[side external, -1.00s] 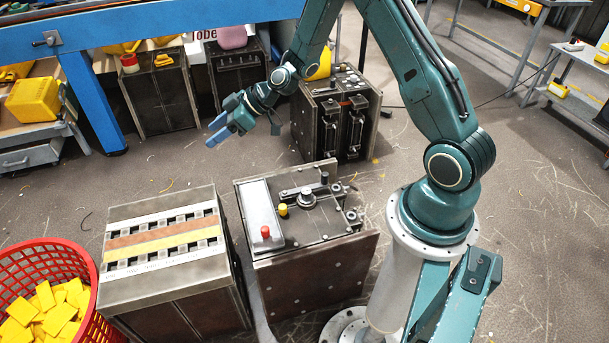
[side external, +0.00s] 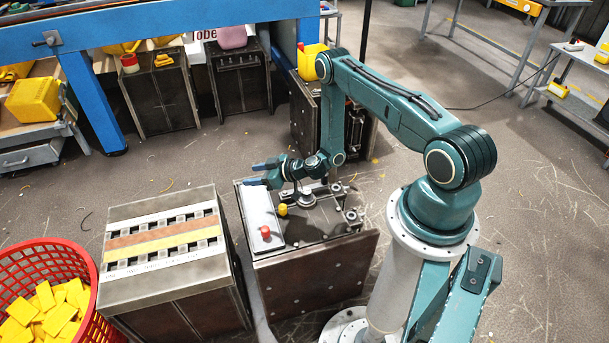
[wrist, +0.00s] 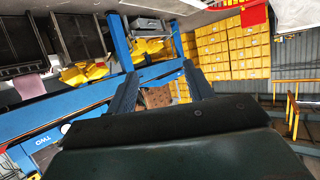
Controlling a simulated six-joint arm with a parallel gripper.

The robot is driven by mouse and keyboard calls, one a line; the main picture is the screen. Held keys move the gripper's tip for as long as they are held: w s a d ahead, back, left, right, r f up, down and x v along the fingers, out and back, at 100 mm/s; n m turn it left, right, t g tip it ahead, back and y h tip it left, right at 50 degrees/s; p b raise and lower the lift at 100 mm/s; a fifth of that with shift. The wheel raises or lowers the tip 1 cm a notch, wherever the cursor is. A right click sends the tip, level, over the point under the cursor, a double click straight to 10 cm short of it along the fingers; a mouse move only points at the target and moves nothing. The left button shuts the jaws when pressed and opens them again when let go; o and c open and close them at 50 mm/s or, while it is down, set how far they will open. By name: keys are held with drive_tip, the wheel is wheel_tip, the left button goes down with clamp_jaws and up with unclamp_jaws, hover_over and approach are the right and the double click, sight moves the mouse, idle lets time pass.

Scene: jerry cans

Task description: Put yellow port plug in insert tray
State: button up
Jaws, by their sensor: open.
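The small yellow port plug (side external: 282,210) stands on the dark top of the middle fixture box (side external: 325,225). It is just right of a pale, long, flat tray (side external: 258,206). A red plug (side external: 265,233) sits at the near end of this tray. I cannot tell for sure that this is the insert tray. My gripper (side external: 260,174) is above the far end of the pale tray, apart from the yellow plug, with its blue fingers pointing left. In the wrist view my gripper (wrist: 160,72) is open and empty, and neither plug shows.
A box with striped slotted rows (side external: 165,240) stands left of the fixture. A red basket of yellow pieces (side external: 45,300) is at the lower left. A blue frame (side external: 190,30) crosses the back, with dark cans (side external: 158,95) beneath. Bare floor lies between.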

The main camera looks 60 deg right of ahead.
sight(283, 206)
drive_tip(key=s+d+f+m+h, duration=0.1)
drive_tip(key=s+f, duration=0.2)
drive_tip(key=f, duration=0.1)
drive_tip(key=s+d+f+m+h, duration=0.1)
drive_tip(key=s+f+h, duration=0.1)
drive_tip(key=s+f, duration=0.2)
drive_tip(key=s+d+f+m+g+h, duration=0.1)
drive_tip(key=s+f+m, duration=0.1)
drive_tip(key=f, duration=0.3)
drive_tip(key=shift+s+f+h, duration=0.4)
drive_tip(key=shift+s, duration=0.45)
drive_tip(key=shift+w, duration=0.2)
drive_tip(key=shift+x, duration=2.35)
drive_tip(key=shift+f, duration=0.1)
drive_tip(key=shift+c, duration=0.4)
drive_tip(key=c, duration=1)
drive_tip(key=shift+c, duration=0.2)
